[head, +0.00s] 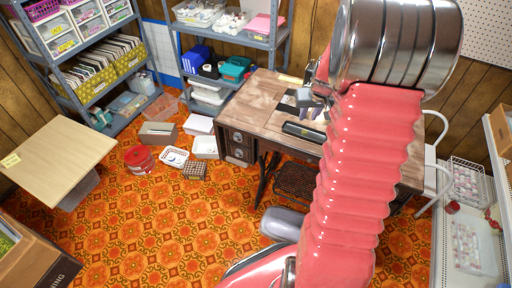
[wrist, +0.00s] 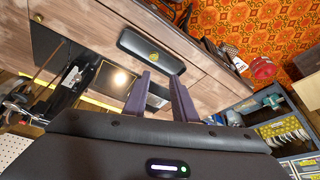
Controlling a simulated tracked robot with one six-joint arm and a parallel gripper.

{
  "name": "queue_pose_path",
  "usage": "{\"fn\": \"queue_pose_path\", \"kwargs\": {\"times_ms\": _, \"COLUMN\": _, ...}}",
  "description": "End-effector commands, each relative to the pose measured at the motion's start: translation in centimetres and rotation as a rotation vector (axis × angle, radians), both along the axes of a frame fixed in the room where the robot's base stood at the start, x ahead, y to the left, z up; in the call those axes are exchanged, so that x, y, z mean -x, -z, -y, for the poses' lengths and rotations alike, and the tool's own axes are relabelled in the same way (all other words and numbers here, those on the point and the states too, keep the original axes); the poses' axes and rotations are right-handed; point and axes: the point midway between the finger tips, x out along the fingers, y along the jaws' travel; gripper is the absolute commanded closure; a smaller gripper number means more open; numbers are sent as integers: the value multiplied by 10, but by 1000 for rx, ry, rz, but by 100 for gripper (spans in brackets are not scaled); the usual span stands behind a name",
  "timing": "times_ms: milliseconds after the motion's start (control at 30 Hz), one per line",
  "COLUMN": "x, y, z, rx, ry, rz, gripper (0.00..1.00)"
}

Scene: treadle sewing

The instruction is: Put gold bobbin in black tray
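The black tray (head: 303,131) is a long, round-ended dish on the wooden sewing table in the head view. In the wrist view the black tray (wrist: 133,43) lies just beyond my fingertips. A small gold round thing (wrist: 156,55), which looks like the gold bobbin, shows inside the tray near its middle. My gripper (wrist: 160,77) has its two dark purple fingers apart, with nothing seen held between them. In the head view my gripper (head: 311,104) is over the table behind the tray, partly hidden by my arm.
The wooden table (head: 262,98) has a dark machine plate (wrist: 105,82) set in its top. Shelves (head: 225,35) stand behind. A red tin (head: 139,159) and several boxes are on the orange patterned floor. A pale small table (head: 60,150) stands left, with open floor between.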

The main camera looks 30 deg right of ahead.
Motion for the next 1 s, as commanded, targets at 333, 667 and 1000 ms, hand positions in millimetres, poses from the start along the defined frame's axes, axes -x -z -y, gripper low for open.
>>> {"fn": "queue_pose_path", "kwargs": {"times_ms": 333, "x": 4, "y": -73, "z": -93, "rx": 7, "ry": -107, "rz": 26, "gripper": 75}}
{"fn": "queue_pose_path", "kwargs": {"times_ms": 667, "x": 35, "y": -127, "z": -182, "rx": 10, "ry": -204, "rz": 45, "gripper": 75}}
{"fn": "queue_pose_path", "kwargs": {"times_ms": 1000, "x": 87, "y": -164, "z": -258, "rx": 16, "ry": -302, "rz": 66, "gripper": 75}}
